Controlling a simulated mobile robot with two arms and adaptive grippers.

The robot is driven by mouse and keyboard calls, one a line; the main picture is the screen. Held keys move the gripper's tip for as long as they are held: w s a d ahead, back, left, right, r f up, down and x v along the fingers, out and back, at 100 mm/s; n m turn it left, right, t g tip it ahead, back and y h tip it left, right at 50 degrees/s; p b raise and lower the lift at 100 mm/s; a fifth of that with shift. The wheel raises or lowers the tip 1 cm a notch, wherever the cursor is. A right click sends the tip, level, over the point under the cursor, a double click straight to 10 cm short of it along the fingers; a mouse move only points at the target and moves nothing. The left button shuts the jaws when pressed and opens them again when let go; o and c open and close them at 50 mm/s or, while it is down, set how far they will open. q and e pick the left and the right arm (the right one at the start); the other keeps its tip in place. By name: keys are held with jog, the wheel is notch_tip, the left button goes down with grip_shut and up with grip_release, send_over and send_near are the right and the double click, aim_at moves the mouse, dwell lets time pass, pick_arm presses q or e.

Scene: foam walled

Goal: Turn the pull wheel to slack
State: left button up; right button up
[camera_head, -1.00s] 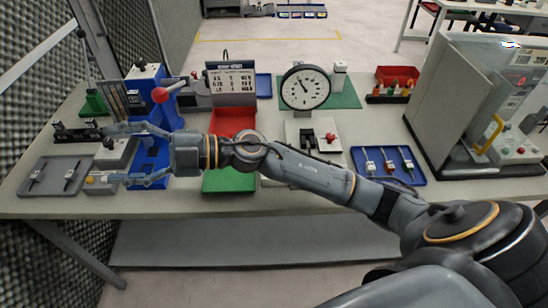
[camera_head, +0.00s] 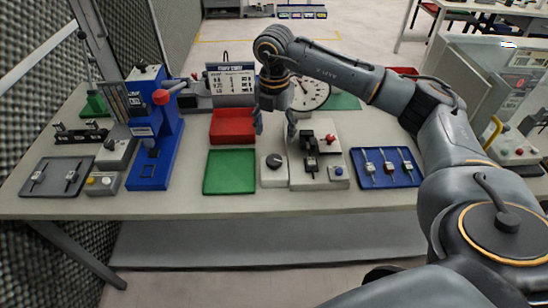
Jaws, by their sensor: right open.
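A small light box with a round black knob (camera_head: 273,161) stands on the table between the green tray and a light fixture; the knob may be the pull wheel, but I cannot tell for certain. The light fixture (camera_head: 318,160) beside it has black clamp parts, a red knob and a blue button. My right gripper (camera_head: 275,125) hangs fingers down, open and empty, behind and above the black knob in the picture, apart from it. My right arm partly covers the round dial gauge (camera_head: 312,93). My left gripper is not in view.
A green tray (camera_head: 230,172) and a red tray (camera_head: 232,126) lie left of the knob box. A blue press (camera_head: 155,145) with a red-balled lever stands further left. A blue tray (camera_head: 386,167) with several tools lies right. A grey-walled enclosure (camera_head: 450,85) stands at the far right.

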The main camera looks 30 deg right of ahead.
aim_at(274, 159)
notch_tip(274, 159, down, 11)
jog(key=shift+p, duration=1.1)
jog(key=c, duration=1.2)
